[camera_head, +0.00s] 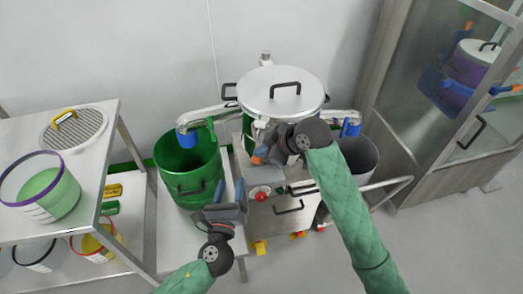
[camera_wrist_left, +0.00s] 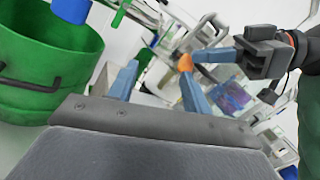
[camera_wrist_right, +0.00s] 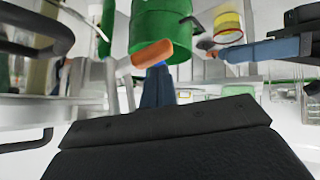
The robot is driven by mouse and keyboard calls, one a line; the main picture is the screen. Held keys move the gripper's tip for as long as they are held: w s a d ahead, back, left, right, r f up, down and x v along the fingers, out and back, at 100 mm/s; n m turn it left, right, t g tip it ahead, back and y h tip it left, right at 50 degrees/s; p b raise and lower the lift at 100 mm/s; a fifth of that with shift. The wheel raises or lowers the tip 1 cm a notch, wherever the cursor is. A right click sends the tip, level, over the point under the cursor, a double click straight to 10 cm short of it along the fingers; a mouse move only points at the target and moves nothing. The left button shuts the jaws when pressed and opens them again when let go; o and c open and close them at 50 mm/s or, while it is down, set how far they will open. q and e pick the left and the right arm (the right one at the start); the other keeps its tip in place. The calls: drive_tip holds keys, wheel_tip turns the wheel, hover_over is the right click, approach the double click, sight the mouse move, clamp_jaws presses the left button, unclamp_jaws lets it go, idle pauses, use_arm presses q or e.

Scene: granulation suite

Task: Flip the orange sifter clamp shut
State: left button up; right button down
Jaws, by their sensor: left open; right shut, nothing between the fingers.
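The orange sifter clamp (camera_head: 259,157) shows as a small orange tip at the sifter's front left side, beside my right gripper. In the right wrist view its orange handle (camera_wrist_right: 153,52) sticks out from a grey metal part, just over my fingertips; I cannot tell whether they touch. The sifter (camera_head: 281,92) has a round steel lid with a black handle. My right gripper (camera_wrist_right: 156,85) is shut and empty at the clamp. My left gripper (camera_head: 228,192) is open and empty, lower and nearer; in the left wrist view the orange tip (camera_wrist_left: 185,62) appears between its fingers' directions.
A green bucket (camera_head: 187,170) stands left of the sifter under a blue-ended spout (camera_head: 187,137). A grey bin (camera_head: 361,160) stands at the right. A shelf cart (camera_head: 97,190) with a sieve and tubs is at the left, a glass cabinet (camera_head: 440,120) at the right.

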use_arm(q)
drive_tip(key=s+a+f+n+g+y, duration=0.6)
drive_tip(key=f+n+g, duration=0.35)
drive_tip(key=n, duration=0.85)
drive_tip(key=s+d+f+n+g+h, duration=0.1)
drive_tip(key=s+f+n+g+h, duration=0.1)
drive_tip(key=s, duration=0.6)
drive_tip(key=s+d+f+n+g+h, duration=0.1)
drive_tip(key=s+f+n+g+h, duration=0.2)
drive_tip(key=s+n+g, duration=0.3)
drive_tip(key=shift+s+d+f+n+h, duration=0.2)
drive_tip(key=shift+s+n+h, duration=0.7)
drive_tip(key=shift+n, duration=0.9)
use_arm(e)
drive_tip(key=shift+f+t, duration=0.3)
